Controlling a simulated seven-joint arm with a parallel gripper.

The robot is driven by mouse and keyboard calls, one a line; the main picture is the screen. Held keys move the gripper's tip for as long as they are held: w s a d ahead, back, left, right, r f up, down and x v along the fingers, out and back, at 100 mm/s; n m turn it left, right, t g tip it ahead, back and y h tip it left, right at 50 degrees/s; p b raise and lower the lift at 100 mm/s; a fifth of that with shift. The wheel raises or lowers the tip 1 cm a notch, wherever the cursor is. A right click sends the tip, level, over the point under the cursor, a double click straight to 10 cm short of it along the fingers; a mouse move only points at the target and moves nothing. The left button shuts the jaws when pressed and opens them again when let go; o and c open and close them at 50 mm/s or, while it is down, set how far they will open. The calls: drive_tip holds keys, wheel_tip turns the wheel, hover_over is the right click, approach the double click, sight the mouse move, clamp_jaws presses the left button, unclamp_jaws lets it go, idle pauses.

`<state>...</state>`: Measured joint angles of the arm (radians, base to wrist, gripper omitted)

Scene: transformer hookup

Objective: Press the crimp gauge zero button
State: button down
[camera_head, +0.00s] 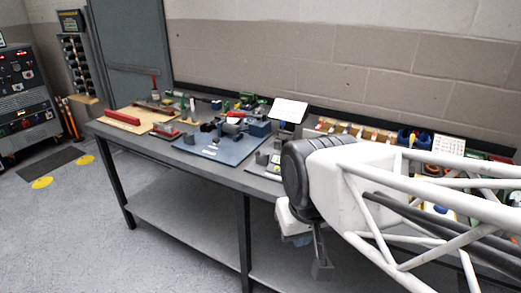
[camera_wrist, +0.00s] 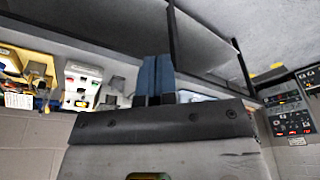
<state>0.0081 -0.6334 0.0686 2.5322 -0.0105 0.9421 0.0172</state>
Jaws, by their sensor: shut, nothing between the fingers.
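My gripper (camera_head: 321,268) hangs in front of the workbench's front edge in the head view, at the end of my white arm. Its two blue fingers (camera_wrist: 155,78) are together and empty in the wrist view. A white device (camera_wrist: 82,86) with small red and green spots, perhaps buttons, shows left of the fingers in the wrist view, apart from them. I cannot tell whether it is the crimp gauge. No zero button can be made out in the head view, where my arm hides part of the bench's right side.
The grey workbench (camera_head: 225,179) holds a blue mat (camera_head: 222,153), a wooden board (camera_head: 112,122) with a red bar, a white sign (camera_head: 289,110) and colored bins (camera_head: 413,139). A control cabinet (camera_head: 25,100) stands far left. The floor (camera_head: 60,235) in front is clear.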

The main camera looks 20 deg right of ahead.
drive_tip(key=w+m+t+y, duration=0.1)
drive_tip(key=w+m+y, duration=0.3)
drive_tip(key=w+m, duration=1.4)
drive_tip(key=w+d+f+m, duration=0.2)
drive_tip(key=w+f, duration=0.1)
drive_tip(key=w, duration=0.5)
drive_tip(key=w+d+f+m+t, duration=0.1)
drive_tip(key=w+d+f+m, duration=0.2)
drive_tip(key=w, duration=0.5)
drive_tip(key=w+d+f+m+t, duration=0.1)
drive_tip(key=w+d+f+m, duration=0.1)
drive_tip(key=w, duration=0.6)
drive_tip(key=shift+w+d+f+m+y, duration=0.15)
drive_tip(key=shift+w+f+m+y, duration=0.25)
drive_tip(key=shift+m, duration=0.2)
drive_tip(key=shift+f, duration=0.15)
hover_over(273, 177)
drive_tip(key=shift+d+f, duration=0.1)
drive_tip(key=shift+f, duration=3.3)
